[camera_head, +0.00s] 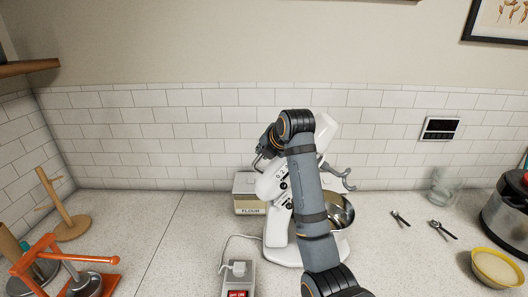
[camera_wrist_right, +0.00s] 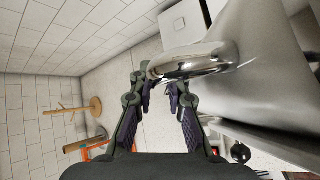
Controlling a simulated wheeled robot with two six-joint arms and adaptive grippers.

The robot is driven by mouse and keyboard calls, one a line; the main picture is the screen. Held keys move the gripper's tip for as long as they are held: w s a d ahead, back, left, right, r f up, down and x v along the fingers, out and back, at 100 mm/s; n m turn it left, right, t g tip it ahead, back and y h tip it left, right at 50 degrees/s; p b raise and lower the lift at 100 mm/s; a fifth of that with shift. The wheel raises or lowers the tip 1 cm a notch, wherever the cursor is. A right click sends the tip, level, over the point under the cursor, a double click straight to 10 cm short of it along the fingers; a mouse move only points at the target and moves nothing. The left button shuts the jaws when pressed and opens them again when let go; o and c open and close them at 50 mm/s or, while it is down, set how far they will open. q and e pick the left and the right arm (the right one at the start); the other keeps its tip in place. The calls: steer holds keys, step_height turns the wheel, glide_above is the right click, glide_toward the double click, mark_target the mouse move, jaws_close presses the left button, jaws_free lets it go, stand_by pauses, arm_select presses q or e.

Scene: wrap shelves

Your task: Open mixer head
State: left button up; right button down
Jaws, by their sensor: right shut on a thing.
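The white stand mixer stands on the counter, its stand (camera_head: 277,232) upright and its head (camera_head: 326,130) tilted steeply up. The dough hook (camera_head: 346,181) sticks out to the right, above the steel bowl (camera_head: 342,211). My right arm crosses in front and hides much of the head. My right gripper (camera_head: 264,148) is at the head's left side. In the wrist view the right gripper (camera_wrist_right: 159,83) is shut on the curved chrome handle (camera_wrist_right: 195,62) of the mixer head (camera_wrist_right: 262,75). My left gripper is not in view.
A switch box (camera_head: 238,275) with a plug is in front left. An orange press (camera_head: 70,262) and a wooden stand (camera_head: 66,215) are at left. Small tools (camera_head: 441,229), a yellow bowl (camera_head: 497,268) and a cooker (camera_head: 510,215) are at right.

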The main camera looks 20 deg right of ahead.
steer(key=shift+r, duration=0.1)
steer(key=c, duration=1.6)
jaws_free()
steer(key=shift+o, duration=0.2)
steer(key=shift+d, duration=0.1)
steer(key=v, duration=0.7)
steer(key=shift+s+r, duration=0.15)
steer(key=shift+s, duration=0.05)
steer(key=shift+w, duration=0.1)
